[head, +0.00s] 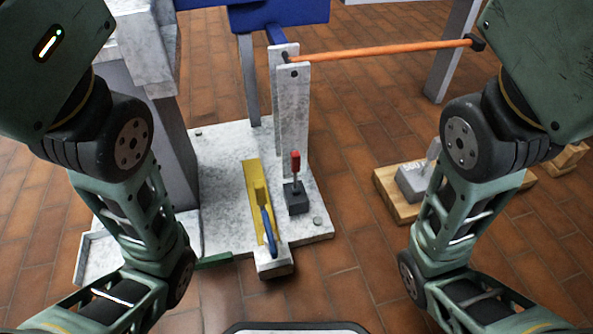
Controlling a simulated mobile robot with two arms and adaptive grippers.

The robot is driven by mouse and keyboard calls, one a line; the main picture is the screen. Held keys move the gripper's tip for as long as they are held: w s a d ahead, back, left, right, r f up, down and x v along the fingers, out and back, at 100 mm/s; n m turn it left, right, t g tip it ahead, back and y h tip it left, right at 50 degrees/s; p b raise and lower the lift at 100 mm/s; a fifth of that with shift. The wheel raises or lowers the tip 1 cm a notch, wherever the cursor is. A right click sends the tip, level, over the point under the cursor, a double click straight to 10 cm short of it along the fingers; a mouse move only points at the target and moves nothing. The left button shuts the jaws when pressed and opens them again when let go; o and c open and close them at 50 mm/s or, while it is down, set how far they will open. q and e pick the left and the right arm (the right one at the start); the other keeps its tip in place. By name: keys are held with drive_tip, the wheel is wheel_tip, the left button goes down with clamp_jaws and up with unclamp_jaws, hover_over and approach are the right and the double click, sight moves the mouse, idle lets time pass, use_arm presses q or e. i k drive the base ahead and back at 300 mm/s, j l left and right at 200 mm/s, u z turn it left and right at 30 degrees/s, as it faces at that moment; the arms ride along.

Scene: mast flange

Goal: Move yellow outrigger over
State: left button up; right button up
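A long flat yellow piece (251,178), which looks like the yellow outrigger, lies on the speckled grey base plate (222,226). A narrow yellow part with a blue handle (268,228) lies along its near end. The handle points toward a pale block (274,265) at the plate's front edge. Whether these parts are joined to the yellow piece I cannot tell. Neither gripper is in view. Only my arm links show, along the left and right sides, apart from the yellow piece.
A red-handled clamp on a dark block (296,197) stands right of the yellow piece. Behind it rises a grey upright (294,125), with an orange bar (385,50) running right from its top. A wooden board (400,207) lies at right. Brick floor (335,285) in front is clear.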

sight(257, 189)
drive_tip(key=i+l+u, duration=0.15)
drive_tip(key=l+u, duration=0.6)
drive_tip(key=i+l+u, duration=0.1)
drive_tip(key=l+u, duration=0.25)
